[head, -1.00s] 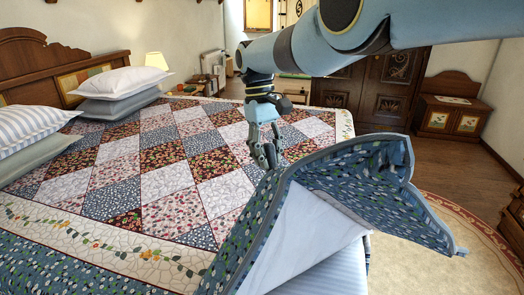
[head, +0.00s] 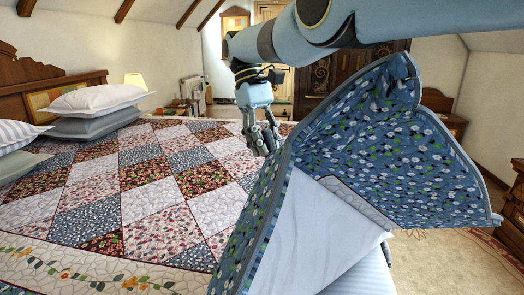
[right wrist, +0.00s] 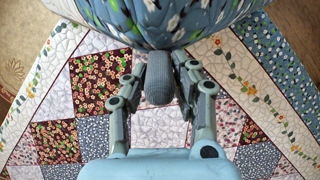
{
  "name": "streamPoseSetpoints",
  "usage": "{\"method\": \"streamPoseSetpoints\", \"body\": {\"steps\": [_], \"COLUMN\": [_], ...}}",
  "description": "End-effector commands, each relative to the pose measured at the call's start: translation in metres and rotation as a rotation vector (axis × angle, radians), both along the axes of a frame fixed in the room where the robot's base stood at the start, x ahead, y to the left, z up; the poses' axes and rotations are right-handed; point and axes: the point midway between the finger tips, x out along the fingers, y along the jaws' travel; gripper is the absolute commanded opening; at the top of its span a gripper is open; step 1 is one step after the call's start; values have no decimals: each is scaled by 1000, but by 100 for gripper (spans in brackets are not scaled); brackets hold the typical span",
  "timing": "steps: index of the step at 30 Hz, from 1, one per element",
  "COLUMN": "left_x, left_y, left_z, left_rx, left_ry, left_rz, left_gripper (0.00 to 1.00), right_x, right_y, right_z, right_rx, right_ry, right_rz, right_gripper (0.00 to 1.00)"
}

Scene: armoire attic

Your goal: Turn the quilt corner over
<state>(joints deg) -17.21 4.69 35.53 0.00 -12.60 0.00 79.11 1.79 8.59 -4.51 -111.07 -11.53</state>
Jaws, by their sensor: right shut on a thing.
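The patchwork quilt (head: 150,215) covers the bed, with diamonds in white, red and blue. Its near right part is lifted and folded up, showing blue floral cloth (head: 390,140) with a grey edge. Under it a white sheet (head: 300,240) shows. My right gripper (head: 268,150) is at the lifted edge, over the bed. In the right wrist view the right gripper (right wrist: 160,80) is shut on the grey quilt edge, with the blue cloth bulging beyond the fingers and the patchwork below. My left gripper is not in view.
Several pillows (head: 95,105) are stacked at the headboard (head: 50,75) on the left. A lamp (head: 134,79) glows behind them. A dark carved armoire (head: 335,75) stands at the back. A rug (head: 440,260) lies right of the bed.

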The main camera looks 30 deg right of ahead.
Motion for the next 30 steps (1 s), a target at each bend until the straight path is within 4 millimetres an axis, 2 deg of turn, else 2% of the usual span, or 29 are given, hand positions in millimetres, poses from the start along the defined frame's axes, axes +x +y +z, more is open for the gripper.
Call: {"method": "streamPoseSetpoints", "body": {"steps": [10, 11, 16, 30], "left_x": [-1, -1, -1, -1], "left_y": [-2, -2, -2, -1], "left_z": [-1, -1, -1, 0], "left_rx": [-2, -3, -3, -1], "left_ry": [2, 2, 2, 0], "left_rz": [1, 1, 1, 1], "left_gripper": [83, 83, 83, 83], "right_x": [-2, -2, -2, -1], "right_y": [0, 0, 0, 0], "right_z": [-1, -1, -1, 0], "right_rx": [1, 1, 1, 1], "right_ry": [10, 10, 7, 3], "right_rz": [0, 0, 0, 0], "right_gripper": [0, 27, 48, 48]}}
